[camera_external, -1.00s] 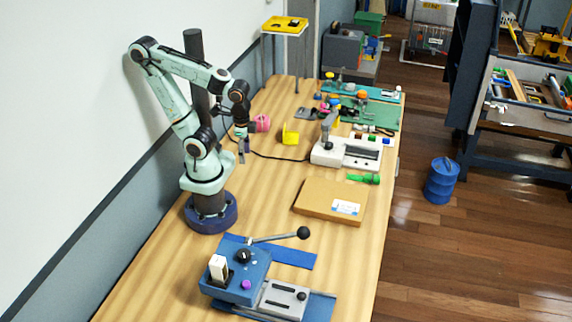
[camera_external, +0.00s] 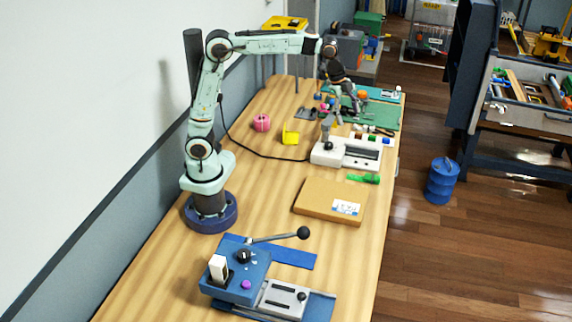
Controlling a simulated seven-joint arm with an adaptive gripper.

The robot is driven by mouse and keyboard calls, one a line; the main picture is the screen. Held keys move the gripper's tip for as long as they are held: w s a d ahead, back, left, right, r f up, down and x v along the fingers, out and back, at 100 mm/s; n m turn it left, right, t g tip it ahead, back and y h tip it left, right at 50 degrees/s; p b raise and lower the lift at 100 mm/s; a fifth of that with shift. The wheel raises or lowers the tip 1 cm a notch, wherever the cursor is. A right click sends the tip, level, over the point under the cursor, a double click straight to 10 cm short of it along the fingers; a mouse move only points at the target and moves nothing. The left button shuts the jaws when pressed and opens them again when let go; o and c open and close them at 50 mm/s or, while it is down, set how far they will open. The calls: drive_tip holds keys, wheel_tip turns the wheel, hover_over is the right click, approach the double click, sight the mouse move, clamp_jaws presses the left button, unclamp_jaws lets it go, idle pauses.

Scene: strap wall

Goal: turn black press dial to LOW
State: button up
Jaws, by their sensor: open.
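The black press dial (camera_external: 243,256) sits on top of the blue press (camera_external: 233,280) at the near end of the table. A small pointer mark shows by the dial, but its setting is too small to read. My gripper (camera_external: 347,115) is open and empty, high over the far part of the table, above the white device and green mat. It is far from the dial, and nothing covers the dial.
The press has a lever with a black ball knob (camera_external: 303,233) reaching right over a blue strip, and a purple button (camera_external: 246,285). A cardboard box (camera_external: 330,201), a white device (camera_external: 345,152), a green screwdriver (camera_external: 363,178) and a pink spool (camera_external: 262,122) lie farther back.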

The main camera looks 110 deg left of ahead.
drive_tip(key=w+a+f+n+g, duration=0.1)
drive_tip(key=a+f, duration=0.3)
drive_tip(key=a, duration=0.3)
drive_tip(key=w+a+f, duration=0.1)
drive_tip(key=a+f, duration=0.3)
drive_tip(key=a, duration=0.3)
drive_tip(key=n+g, duration=0.3)
drive_tip(key=n, duration=0.1)
hover_over(329, 143)
drive_tip(key=shift+h, duration=0.3)
wheel_tip(329, 143, down, 15)
drive_tip(key=shift+d+r, duration=0.15)
wheel_tip(329, 143, down, 6)
drive_tip(key=shift+f, duration=0.15)
clamp_jaws()
